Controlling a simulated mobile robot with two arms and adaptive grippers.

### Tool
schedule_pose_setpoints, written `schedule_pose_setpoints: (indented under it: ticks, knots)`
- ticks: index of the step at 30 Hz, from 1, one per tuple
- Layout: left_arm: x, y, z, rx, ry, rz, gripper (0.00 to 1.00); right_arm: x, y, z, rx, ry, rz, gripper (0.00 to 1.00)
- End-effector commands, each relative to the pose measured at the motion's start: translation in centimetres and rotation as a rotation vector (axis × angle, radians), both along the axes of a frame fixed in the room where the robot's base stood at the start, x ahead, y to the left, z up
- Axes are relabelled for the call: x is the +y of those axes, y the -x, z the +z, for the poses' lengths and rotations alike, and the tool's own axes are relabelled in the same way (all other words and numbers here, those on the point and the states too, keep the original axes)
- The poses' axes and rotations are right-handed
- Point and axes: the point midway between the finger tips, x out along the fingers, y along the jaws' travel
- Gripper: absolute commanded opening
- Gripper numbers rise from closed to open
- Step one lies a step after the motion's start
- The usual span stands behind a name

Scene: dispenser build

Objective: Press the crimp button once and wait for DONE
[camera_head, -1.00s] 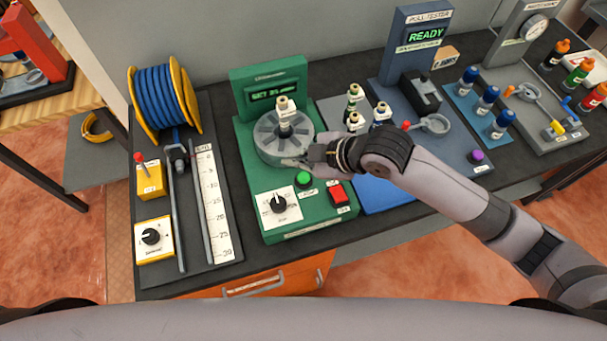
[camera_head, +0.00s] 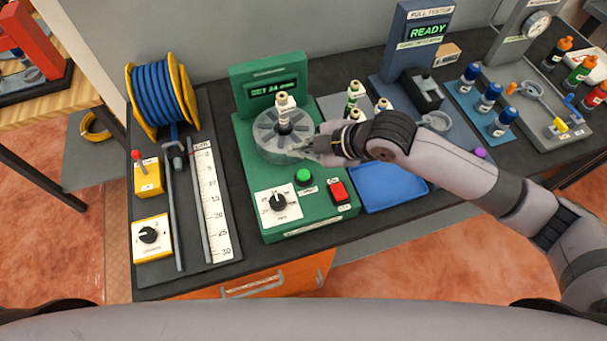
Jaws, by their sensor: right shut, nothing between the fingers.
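The green crimp machine (camera_head: 316,218) stands in the middle of the bench. Its small display (camera_head: 275,87) is lit with green text that seems to read "SET 24"; I cannot read the rest surely. A grey round turntable (camera_head: 263,146) on it carries an upright cream bottle-like piece (camera_head: 284,112). In front are a round green button (camera_head: 303,177), a red switch (camera_head: 338,191) and a black dial (camera_head: 278,202). My right gripper (camera_head: 308,151) is shut and empty, beside the turntable's right edge and above and behind the green button, apart from it. My left gripper is out of view.
A blue wire spool (camera_head: 160,92) and a ruler board (camera_head: 216,205) stand at the left. Several cream-topped bottles stand behind my right gripper. A blue tray (camera_head: 388,188) lies under my right arm. The pull tester (camera_head: 424,40) reads READY at the back right.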

Motion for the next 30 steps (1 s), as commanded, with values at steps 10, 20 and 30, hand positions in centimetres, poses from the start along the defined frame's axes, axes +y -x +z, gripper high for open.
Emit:
schedule_pose_setpoints:
  ticks: [10, 20, 30]
  knots:
    - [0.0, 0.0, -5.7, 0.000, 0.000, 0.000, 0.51, 0.0, 0.0, -5.4, 0.000, -0.001, 0.001, 0.00]
    - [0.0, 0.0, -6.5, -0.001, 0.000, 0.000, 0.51, 0.0, 0.0, -7.4, -0.001, -0.001, 0.001, 0.00]
    - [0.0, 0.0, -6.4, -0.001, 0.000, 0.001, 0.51, 0.0, 0.0, -7.4, 0.000, -0.001, 0.001, 0.00]
